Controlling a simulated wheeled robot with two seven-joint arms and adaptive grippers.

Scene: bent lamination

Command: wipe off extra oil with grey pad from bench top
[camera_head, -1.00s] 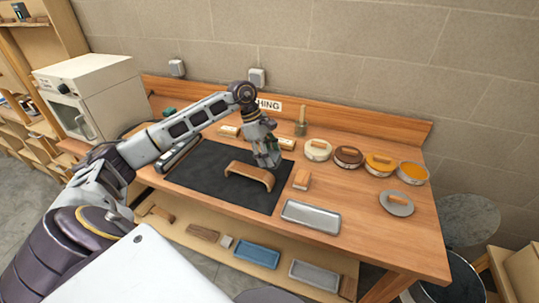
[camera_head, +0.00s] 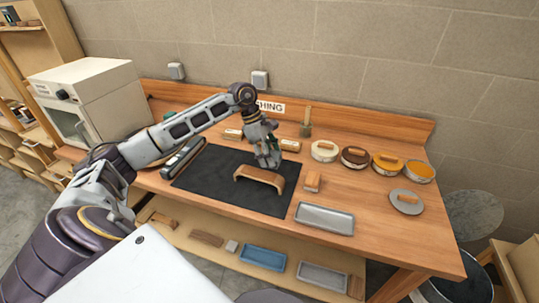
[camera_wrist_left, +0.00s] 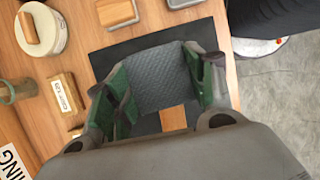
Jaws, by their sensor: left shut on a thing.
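My left gripper (camera_head: 268,158) is over the black mat (camera_head: 205,178) on the bench top (camera_head: 380,225), just behind a bent wooden piece (camera_head: 262,177). In the left wrist view its green-lined fingers (camera_wrist_left: 160,95) are closed around a grey quilted pad (camera_wrist_left: 160,72). I cannot tell whether the pad touches the mat. Part of the bent wooden piece shows below the pad in that view (camera_wrist_left: 173,117). I cannot make out any oil on the bench. My right gripper is not in view.
A wood block (camera_head: 312,181), a metal tray (camera_head: 325,218) and a grey disc with a wooden handle (camera_head: 406,201) lie right of the mat. Several round tins (camera_head: 355,157) stand behind. A white oven (camera_head: 90,105) is at the left. The bench's front right is clear.

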